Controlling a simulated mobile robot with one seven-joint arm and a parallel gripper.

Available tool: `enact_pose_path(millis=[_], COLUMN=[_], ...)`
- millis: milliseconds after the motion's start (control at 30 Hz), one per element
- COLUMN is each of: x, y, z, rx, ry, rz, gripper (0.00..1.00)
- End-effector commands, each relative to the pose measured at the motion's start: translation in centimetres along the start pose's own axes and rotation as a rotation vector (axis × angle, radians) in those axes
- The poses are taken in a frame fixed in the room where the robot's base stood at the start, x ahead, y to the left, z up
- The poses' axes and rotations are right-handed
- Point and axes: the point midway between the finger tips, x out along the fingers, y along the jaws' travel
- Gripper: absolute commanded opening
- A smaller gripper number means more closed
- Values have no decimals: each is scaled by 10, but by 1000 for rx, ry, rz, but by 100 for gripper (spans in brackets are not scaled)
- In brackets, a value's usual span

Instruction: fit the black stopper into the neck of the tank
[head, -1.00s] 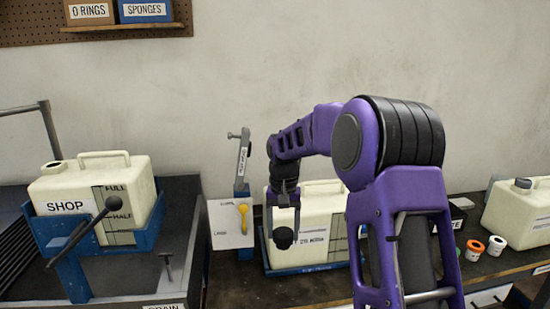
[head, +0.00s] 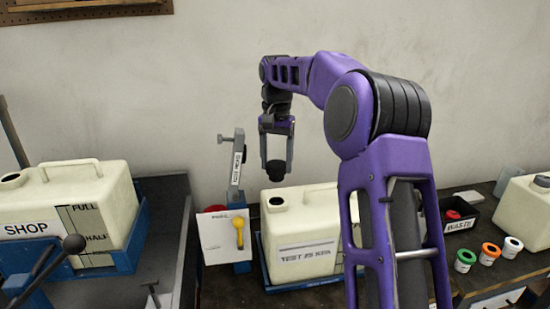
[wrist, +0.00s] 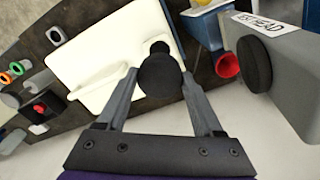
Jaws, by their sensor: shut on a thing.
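My gripper (head: 276,165) is shut on the black stopper (head: 274,171), which hangs between the two fingers. In the wrist view the stopper (wrist: 160,82) is a dark round knob between the fingertips. The cream tank labelled TEST 25 KPA (head: 312,232) stands below in a blue cradle. Its neck (head: 276,202) is at the top left of the tank, under the stopper with a visible gap in the head view. In the wrist view the tank (wrist: 105,45) lies beyond the stopper, and the stopper covers part of the neck's dark opening (wrist: 160,47).
A red horn (wrist: 228,65) is close by in the wrist view. The SHOP tank (head: 90,205) is at left; a WASTE bin (head: 459,225) and several coloured caps are at right.

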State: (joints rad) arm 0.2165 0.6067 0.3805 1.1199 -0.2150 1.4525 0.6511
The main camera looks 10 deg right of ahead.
Motion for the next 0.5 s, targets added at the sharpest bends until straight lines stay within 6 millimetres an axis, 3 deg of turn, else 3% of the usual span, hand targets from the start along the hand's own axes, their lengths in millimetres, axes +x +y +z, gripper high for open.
enact_pose_path(millis=[367, 500], x=[-1, 8], y=[-1, 0], z=[1, 0], rx=[0, 0], ry=[1, 1], rz=[0, 0], gripper=[0, 0])
